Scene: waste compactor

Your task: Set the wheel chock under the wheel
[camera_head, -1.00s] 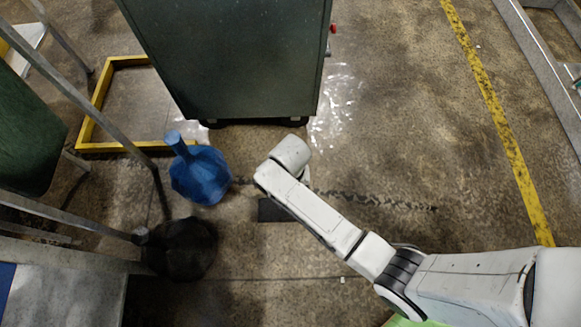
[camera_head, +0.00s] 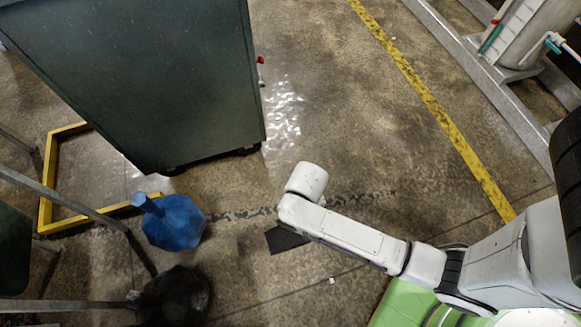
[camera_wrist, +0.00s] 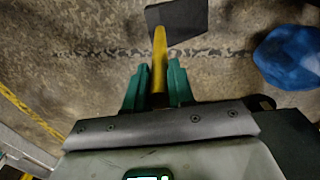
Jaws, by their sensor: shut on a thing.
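The wheel chock is a dark, flat-looking piece (camera_wrist: 188,22) on a yellow handle (camera_wrist: 159,55) in the wrist view. My gripper (camera_wrist: 158,78) has its teal fingers shut on both sides of that handle. In the head view, the dark chock (camera_head: 281,240) shows below my wrist, which hides the fingers and handle. I cannot tell whether the chock touches the floor. The dark green wheeled bin (camera_head: 140,80) stands beyond it, up and to the left. Its small dark wheels (camera_head: 250,150) are mostly hidden under its lower edge, with the chock apart from them.
A blue bag (camera_head: 175,224) lies left of the chock, and a black bag (camera_head: 175,297) lies below it. A yellow floor frame (camera_head: 48,180) and grey rails are at the left. Floor between chock and bin is clear. A yellow line (camera_head: 430,100) runs at the right.

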